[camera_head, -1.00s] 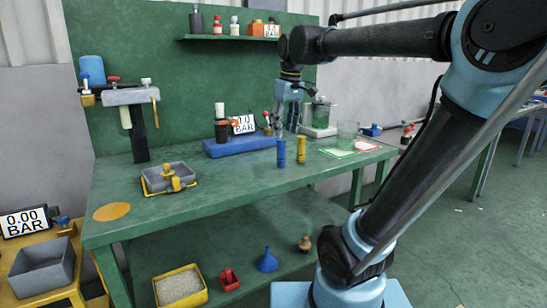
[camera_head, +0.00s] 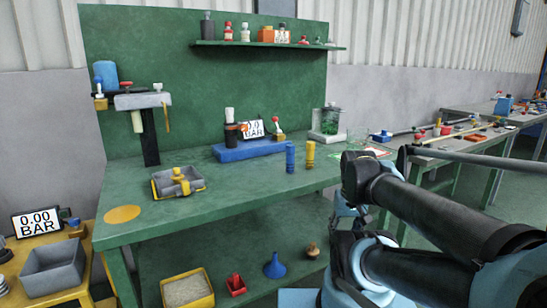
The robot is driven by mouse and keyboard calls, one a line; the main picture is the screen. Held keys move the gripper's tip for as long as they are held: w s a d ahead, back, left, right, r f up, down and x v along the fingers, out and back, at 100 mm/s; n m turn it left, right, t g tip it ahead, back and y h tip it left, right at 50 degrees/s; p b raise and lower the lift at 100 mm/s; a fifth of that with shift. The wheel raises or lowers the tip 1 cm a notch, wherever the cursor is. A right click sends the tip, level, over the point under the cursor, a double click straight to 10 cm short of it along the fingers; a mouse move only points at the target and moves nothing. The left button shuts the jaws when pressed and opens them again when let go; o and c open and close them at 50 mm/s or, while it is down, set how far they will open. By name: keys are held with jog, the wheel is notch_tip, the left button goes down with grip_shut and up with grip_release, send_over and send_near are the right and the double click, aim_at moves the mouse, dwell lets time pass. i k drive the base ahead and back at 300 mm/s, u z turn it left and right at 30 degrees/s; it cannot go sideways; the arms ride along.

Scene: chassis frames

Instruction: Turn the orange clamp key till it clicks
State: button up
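I cannot surely tell which part is the orange clamp key. A thin orange-yellow handle (camera_head: 167,117) hangs at the right end of the grey head (camera_head: 143,101) on the black stand at the back left of the bench. A yellow-orange clamp piece (camera_head: 180,181) also sits across the grey tray (camera_head: 163,179) in its yellow frame. My gripper (camera_head: 345,213) seems to be the pale blue part below my folded arm, right of the bench's front. It is well away from both pieces. Its fingers are too small and covered to read.
The green bench (camera_head: 225,200) has free room at its middle front. An orange disc (camera_head: 122,214) lies at its left corner. A blue base (camera_head: 248,149) with a gauge stands at the back; blue (camera_head: 290,157) and yellow (camera_head: 310,154) cylinders stand to its right.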

aim_at(244, 128)
jog(key=z, duration=0.45)
jog(key=k, duration=1.7)
jog(key=u, duration=0.35)
jog(key=i, duration=1)
